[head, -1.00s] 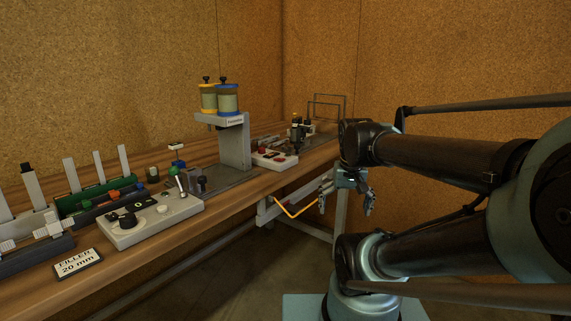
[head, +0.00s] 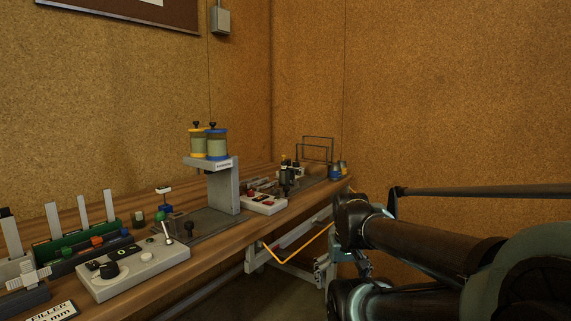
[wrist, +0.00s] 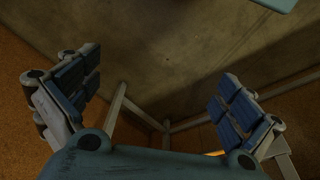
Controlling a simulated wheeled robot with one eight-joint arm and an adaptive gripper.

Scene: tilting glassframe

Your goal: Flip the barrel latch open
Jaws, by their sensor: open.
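I cannot make out the barrel latch in either view. A thin dark upright frame (head: 318,149) stands at the far right end of the wooden bench; it is too small to show a latch. My gripper (head: 347,268) is low beside the right end of the bench, partly hidden behind my own arm in the head view. In the wrist view my gripper (wrist: 158,88) has its two blue-padded fingers wide apart. Nothing is between them but the floor and bench legs below.
The wooden bench (head: 225,236) holds a control box (head: 135,268), a grey stand (head: 224,190) with two canisters, and a smaller switch box (head: 264,204). An orange cable (head: 298,250) hangs under its front edge. Bench legs (wrist: 118,108) are close to my gripper in the wrist view.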

